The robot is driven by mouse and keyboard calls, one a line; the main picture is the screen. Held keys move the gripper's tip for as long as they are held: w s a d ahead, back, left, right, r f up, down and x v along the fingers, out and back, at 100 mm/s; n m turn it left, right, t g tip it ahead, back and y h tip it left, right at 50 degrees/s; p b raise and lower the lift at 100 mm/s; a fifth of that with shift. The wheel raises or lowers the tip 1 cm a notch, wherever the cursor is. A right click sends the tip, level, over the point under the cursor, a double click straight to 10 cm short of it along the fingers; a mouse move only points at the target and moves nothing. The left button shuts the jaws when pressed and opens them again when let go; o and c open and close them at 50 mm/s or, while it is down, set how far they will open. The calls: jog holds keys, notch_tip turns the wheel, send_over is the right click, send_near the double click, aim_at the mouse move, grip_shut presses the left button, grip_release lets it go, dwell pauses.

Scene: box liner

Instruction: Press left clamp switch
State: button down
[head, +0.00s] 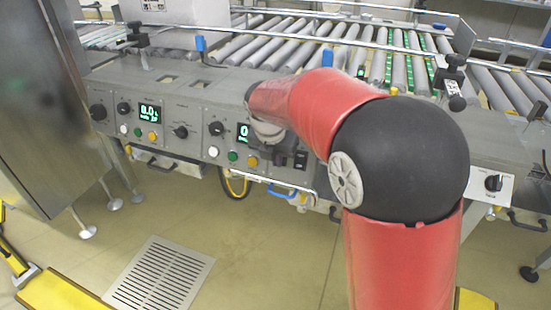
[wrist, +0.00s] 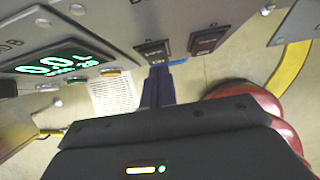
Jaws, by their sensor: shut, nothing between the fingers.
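Two black rocker switches sit side by side on the grey control panel in the wrist view: a left switch (wrist: 153,49) and a right switch (wrist: 208,40). Their labels are too small to tell which is the left clamp switch. My gripper (wrist: 158,72) is shut and empty, its dark fingers pointing at the panel with the tips just below the left switch. I cannot tell whether they touch it. In the head view, one dark switch (head: 301,159) shows at the right of the panel; my red arm hides much of the area around my gripper.
The panel also carries a green display (wrist: 58,64), knobs and coloured buttons, including a green button (head: 233,156). Grey conveyor rollers (head: 290,45) lie behind it. A steel cabinet (head: 45,100) stands at the left. A blue handle (head: 282,191) hangs under the panel, above open floor.

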jog(key=shift+w+p, duration=0.15)
jog(key=shift+p, duration=0.25)
jog(key=shift+f, duration=0.2)
jog(key=shift+r, duration=0.15)
jog(key=shift+r+p, duration=0.7)
jog(key=shift+p, duration=0.05)
